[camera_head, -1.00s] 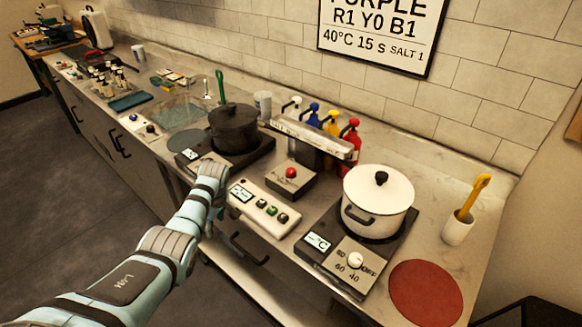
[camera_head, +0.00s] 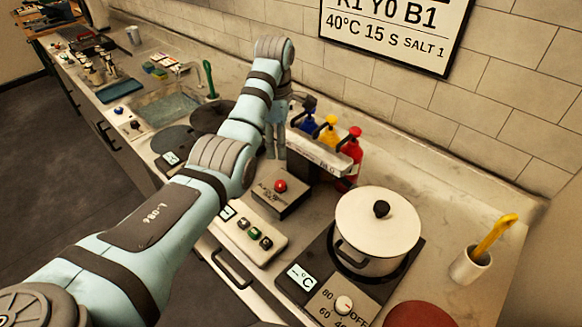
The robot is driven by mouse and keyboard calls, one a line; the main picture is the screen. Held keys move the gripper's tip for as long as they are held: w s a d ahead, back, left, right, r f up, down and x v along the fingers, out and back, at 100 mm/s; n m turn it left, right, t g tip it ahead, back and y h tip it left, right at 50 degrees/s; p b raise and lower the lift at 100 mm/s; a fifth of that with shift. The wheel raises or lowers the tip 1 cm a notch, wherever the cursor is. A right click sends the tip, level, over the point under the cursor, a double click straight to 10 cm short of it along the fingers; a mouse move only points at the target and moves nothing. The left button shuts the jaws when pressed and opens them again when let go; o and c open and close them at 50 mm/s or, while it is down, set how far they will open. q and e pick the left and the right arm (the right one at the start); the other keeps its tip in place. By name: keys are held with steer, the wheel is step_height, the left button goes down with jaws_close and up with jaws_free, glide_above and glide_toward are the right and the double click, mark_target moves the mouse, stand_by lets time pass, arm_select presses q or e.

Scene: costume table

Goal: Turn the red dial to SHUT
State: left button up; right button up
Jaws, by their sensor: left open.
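My left arm reaches in from the lower left, and its wrist bends down at the back of the counter. My left gripper (camera_head: 275,152) points down, open, beside the left end of the dispenser bar (camera_head: 318,150). Nothing shows between its fingers. A red round knob (camera_head: 281,186) sits on a small grey box (camera_head: 283,199) in front of the bar, below and apart from the gripper. I cannot tell if this knob is the red dial. No SHUT mark is readable. My right gripper is not in view.
Blue (camera_head: 308,118), yellow (camera_head: 329,130) and red (camera_head: 351,150) pump bottles stand behind the bar. A lidded white pot (camera_head: 376,225) stands on a hot plate at right, with a white knob (camera_head: 344,304). A button panel (camera_head: 247,236) lies in front. A dark pot is partly hidden by my arm.

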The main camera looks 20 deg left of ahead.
arm_select(q)
glide_toward(280, 184)
steer(key=f, duration=0.3)
steer(key=f+b, duration=0.1)
steer(key=f, duration=0.2)
steer(key=w+f+b, duration=0.1)
steer(key=f, duration=0.2)
steer(key=shift+a, duration=0.15)
steer(key=shift+s+r, duration=0.2)
steer(key=shift+s, duration=0.15)
steer(key=shift+w, duration=0.1)
jaws_close()
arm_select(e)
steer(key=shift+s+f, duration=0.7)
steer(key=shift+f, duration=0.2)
